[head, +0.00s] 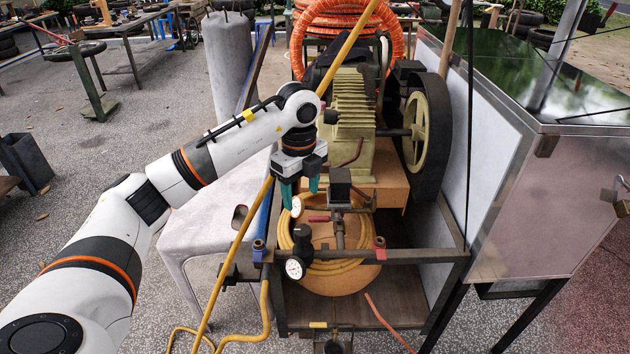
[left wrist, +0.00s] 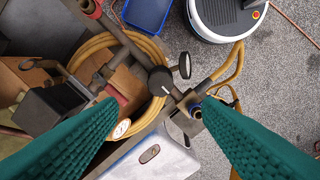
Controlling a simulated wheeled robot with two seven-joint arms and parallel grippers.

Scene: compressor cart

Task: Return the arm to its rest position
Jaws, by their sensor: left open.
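My left arm reaches in from the left in the head view. Its gripper (head: 301,189) points down over the compressor cart, above the gauges and pipework at its front. Its two teal ribbed fingers stand wide apart with nothing between them, as the left wrist view (left wrist: 155,106) also shows. A white-faced gauge (head: 297,207) is close below the fingers, and a second gauge (head: 294,268) sits lower. A valve with a red handle (head: 320,218) is beside the upper gauge; the left finger partly covers this area in the wrist view. My right gripper is not in view.
The compressor's finned block (head: 352,105) and black flywheel (head: 428,133) stand behind the gripper. A slanted yellow pole (head: 245,220) passes close to my forearm. A coiled yellow hose (head: 350,266) lies below. A grey cylinder (head: 229,58) stands at the back. Open pavement lies left.

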